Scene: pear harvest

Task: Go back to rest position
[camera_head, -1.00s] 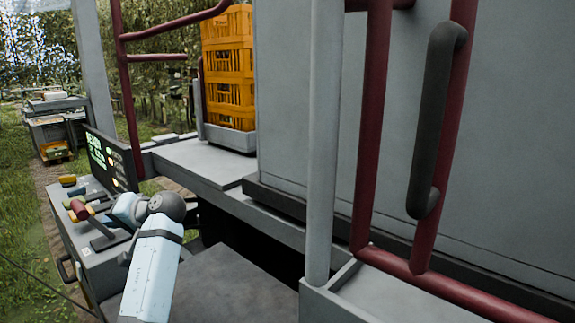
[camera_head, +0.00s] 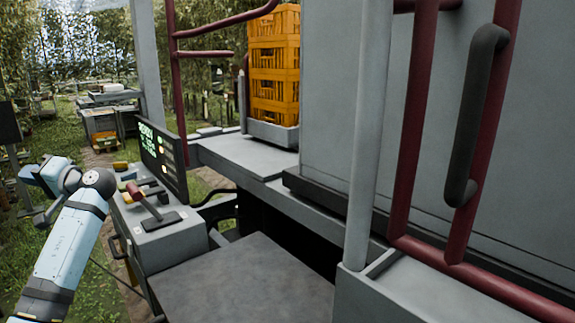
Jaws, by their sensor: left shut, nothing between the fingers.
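My left arm comes in from the lower left, with a pale blue forearm and a dark round wrist joint. My left gripper (camera_head: 40,180) is at the far left, beyond the wrist, small and partly hidden; it is shut and holds nothing. It is apart from the control box (camera_head: 172,243), to the left of it. A lever with a red knob (camera_head: 136,190) stands tilted on the box and nothing touches it. My right gripper is not in view.
A dark display (camera_head: 160,155) stands behind the box. Yellow crates (camera_head: 273,70) are stacked on the grey platform (camera_head: 240,153). Dark red rails (camera_head: 415,130) and a grey post (camera_head: 368,140) stand at the right. Grass lies open at the left.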

